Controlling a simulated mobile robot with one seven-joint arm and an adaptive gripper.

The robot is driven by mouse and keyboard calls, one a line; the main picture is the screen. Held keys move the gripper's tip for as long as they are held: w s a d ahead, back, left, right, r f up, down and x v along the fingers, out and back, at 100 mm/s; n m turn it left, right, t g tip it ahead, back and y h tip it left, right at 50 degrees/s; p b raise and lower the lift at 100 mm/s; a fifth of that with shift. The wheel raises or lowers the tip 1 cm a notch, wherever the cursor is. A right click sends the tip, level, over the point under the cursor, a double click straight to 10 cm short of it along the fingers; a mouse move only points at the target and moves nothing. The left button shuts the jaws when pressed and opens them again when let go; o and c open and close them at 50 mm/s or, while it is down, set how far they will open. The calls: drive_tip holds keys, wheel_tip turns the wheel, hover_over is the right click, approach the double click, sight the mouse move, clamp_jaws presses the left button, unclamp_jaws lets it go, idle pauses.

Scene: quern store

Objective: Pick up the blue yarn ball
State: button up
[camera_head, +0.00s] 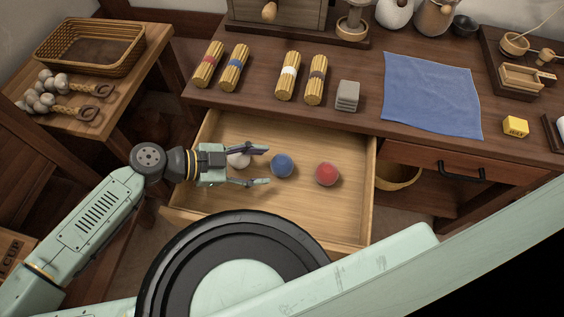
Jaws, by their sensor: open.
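The blue yarn ball (282,165) lies in the open wooden drawer (345,225), near its middle. A red yarn ball (327,174) lies to its right. A whitish ball (239,160) lies to its left, partly hidden by my gripper. My gripper (267,166) is open over the drawer, its two fingers pointing right. The blue ball is just beyond the fingertips. I cannot tell how high the fingers are above the drawer floor. Nothing shows held between the fingers.
The table (360,125) above the drawer bears straw bundles (289,77), a grey block (347,96), a blue cloth (431,93) and a yellow block (515,126). A side table (135,75) at left holds a wicker basket (55,52) and garlic braids (75,108).

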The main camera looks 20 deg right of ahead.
sight(273, 165)
drive_tip(key=p+x, duration=0.1)
drive_tip(key=x, duration=0.6)
drive_tip(key=shift+w+r, duration=0.1)
drive_tip(key=shift+c, duration=0.2)
drive_tip(key=c, duration=0.7)
drive_tip(key=shift+a, duration=0.1)
drive_tip(key=shift+c, duration=0.2)
